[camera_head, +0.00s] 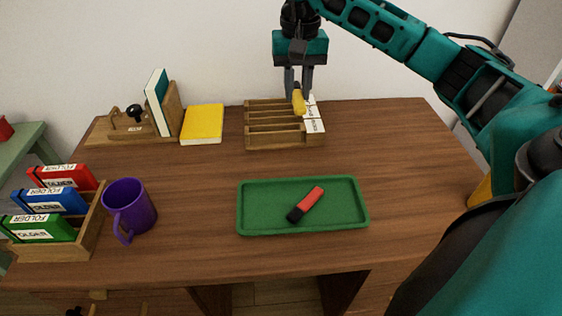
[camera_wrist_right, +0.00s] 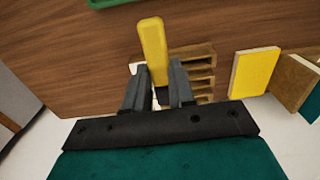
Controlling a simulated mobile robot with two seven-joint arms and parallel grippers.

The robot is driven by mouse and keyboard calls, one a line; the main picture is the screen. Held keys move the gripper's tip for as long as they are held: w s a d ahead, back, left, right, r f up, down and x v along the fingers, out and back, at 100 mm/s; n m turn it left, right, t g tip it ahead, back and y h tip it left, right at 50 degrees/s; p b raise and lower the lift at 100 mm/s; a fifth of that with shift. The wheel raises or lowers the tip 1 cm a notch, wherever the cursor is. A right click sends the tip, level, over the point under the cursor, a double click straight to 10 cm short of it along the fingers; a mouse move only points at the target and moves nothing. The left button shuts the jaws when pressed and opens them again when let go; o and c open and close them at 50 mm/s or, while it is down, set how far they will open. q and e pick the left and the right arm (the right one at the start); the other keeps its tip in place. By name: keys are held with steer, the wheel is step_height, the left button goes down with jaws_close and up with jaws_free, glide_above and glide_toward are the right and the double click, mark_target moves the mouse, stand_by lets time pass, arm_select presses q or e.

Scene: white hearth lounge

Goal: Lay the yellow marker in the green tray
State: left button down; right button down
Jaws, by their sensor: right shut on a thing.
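The yellow marker (camera_head: 298,101) is between the fingers of my right gripper (camera_head: 298,88), which is shut on it above the wooden slotted rack. In the right wrist view the yellow marker (camera_wrist_right: 153,48) sticks out beyond the fingertips of the right gripper (camera_wrist_right: 158,78). The green tray (camera_head: 344,222) lies on the desk nearer to me, in front of the rack. A red marker with a black end (camera_head: 306,204) lies in the tray. A corner of the green tray (camera_wrist_right: 103,3) shows at the top of the right wrist view. My left gripper is not in view.
The slotted wooden rack (camera_head: 262,142) stands at the back of the desk, with white labels at its right end. A yellow book (camera_head: 202,124), a purple mug (camera_head: 132,207) and a folder holder (camera_head: 93,230) stand to the left. The desk right of the tray is clear.

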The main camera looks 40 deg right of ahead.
mark_target(294, 163)
step_height(294, 163, down, 18)
steer(key=shift+f+b, duration=0.15)
steer(key=shift+b, duration=0.8)
steer(key=shift+f, duration=0.15)
steer(key=c, duration=0.9)
jaws_free()
steer(key=shift+c, duration=0.2)
